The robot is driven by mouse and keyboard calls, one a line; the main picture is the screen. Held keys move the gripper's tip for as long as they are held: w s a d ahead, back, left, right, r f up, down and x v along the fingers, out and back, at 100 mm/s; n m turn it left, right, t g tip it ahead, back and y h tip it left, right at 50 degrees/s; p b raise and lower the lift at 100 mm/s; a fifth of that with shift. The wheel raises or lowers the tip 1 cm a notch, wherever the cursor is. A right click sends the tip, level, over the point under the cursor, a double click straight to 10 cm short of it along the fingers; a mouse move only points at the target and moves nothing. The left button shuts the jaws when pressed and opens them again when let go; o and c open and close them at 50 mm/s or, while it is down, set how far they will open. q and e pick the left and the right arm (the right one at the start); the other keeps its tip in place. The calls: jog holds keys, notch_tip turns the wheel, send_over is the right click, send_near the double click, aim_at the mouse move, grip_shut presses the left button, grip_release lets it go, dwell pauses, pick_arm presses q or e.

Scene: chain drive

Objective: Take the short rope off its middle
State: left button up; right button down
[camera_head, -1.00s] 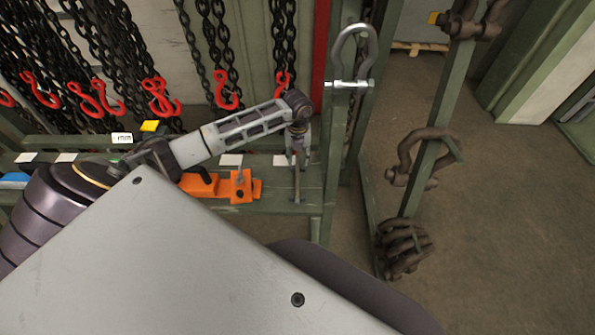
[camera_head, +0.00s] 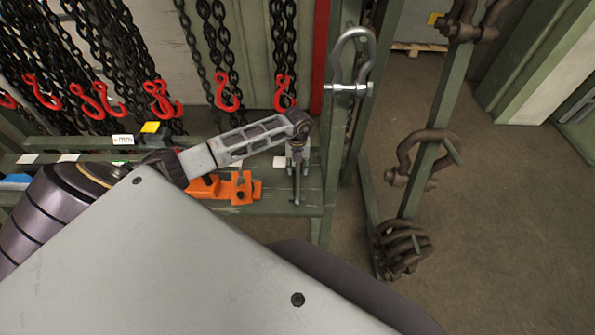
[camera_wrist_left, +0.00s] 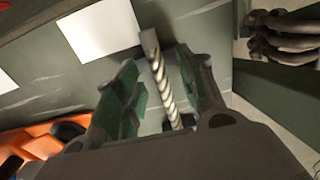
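In the left wrist view the short rope (camera_wrist_left: 165,85), light with dark twists and a grey end piece, runs lengthwise between the two fingers of my left gripper (camera_wrist_left: 165,100). The fingers have green inner pads and stand apart, with a visible gap beside the rope. In the head view my left gripper (camera_head: 297,155) points down at the right end of the green shelf. The rope shows there only as a thin upright piece (camera_head: 297,188) below the fingers. Whether a finger touches it cannot be told. My right gripper is out of view.
An orange clamp-like part (camera_head: 228,190) lies on the shelf (camera_head: 275,208) left of the gripper. A large shackle (camera_head: 350,65) sits on the post to the right, with rusty shackles (camera_head: 405,245) beyond. Chains with red hooks (camera_head: 228,95) hang behind.

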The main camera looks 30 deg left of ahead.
pick_arm(q)
grip_shut()
jog(key=shift+r, duration=0.1)
dwell(0.3)
notch_tip(320, 180, up, 10)
jog(key=shift+b, duration=0.45)
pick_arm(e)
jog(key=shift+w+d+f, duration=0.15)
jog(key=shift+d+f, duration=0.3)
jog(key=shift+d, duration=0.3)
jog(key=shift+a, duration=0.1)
